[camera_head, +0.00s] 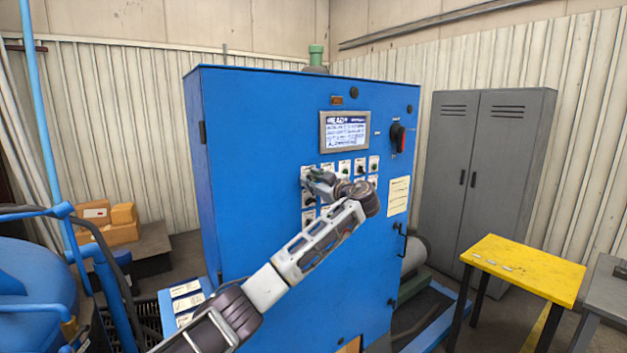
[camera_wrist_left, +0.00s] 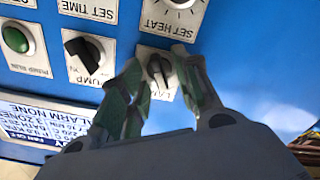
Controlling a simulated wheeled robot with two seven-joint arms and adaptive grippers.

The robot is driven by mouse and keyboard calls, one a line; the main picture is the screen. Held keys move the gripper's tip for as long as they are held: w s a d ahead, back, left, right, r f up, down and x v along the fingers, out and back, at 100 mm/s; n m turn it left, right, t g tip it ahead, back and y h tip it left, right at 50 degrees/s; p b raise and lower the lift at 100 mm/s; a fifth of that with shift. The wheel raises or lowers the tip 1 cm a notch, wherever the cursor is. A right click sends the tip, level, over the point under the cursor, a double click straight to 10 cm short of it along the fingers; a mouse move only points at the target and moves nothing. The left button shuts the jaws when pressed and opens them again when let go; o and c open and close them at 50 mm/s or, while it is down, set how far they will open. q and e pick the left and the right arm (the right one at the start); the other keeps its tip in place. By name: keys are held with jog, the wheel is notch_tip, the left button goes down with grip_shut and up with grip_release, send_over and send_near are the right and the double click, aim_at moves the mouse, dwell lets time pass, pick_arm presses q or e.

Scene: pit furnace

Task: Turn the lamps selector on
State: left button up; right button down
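The lamps selector (camera_wrist_left: 158,72) is a small black knob on a pale plate, its label partly covered, in the left wrist view. Its handle looks slightly tilted in that upside-down view. My left gripper (camera_wrist_left: 158,60) has its two fingers apart, one on each side of the knob. I cannot tell whether either finger touches it. In the head view my left gripper (camera_head: 310,180) is at the upper left of the control rows on the blue cabinet (camera_head: 240,200), and it hides the selector there. My right gripper is not in view.
The pump selector (camera_wrist_left: 88,55) and green pump run button (camera_wrist_left: 16,40) sit beside it; the set heat dial (camera_wrist_left: 180,4) is close too. A display (camera_head: 345,132) is above the controls. A red-black switch (camera_head: 397,137) is at right. A yellow table (camera_head: 525,268) stands right.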

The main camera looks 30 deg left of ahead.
pick_arm(q)
grip_shut()
dwell(0.5)
jog(key=shift+f+m+b, duration=0.15)
jog(key=shift+m+b, duration=0.75)
jog(key=shift+b, duration=0.8)
jog(key=shift+w+m+b, duration=0.1)
jog(key=shift+m+b, duration=0.7)
jog(key=shift+m, duration=1)
jog(key=m, duration=0.2)
jog(key=shift+m+b, duration=0.3)
jog(key=shift+b, duration=0.05)
jog(key=shift+w+m, duration=0.1)
jog(key=shift+m, duration=1.9)
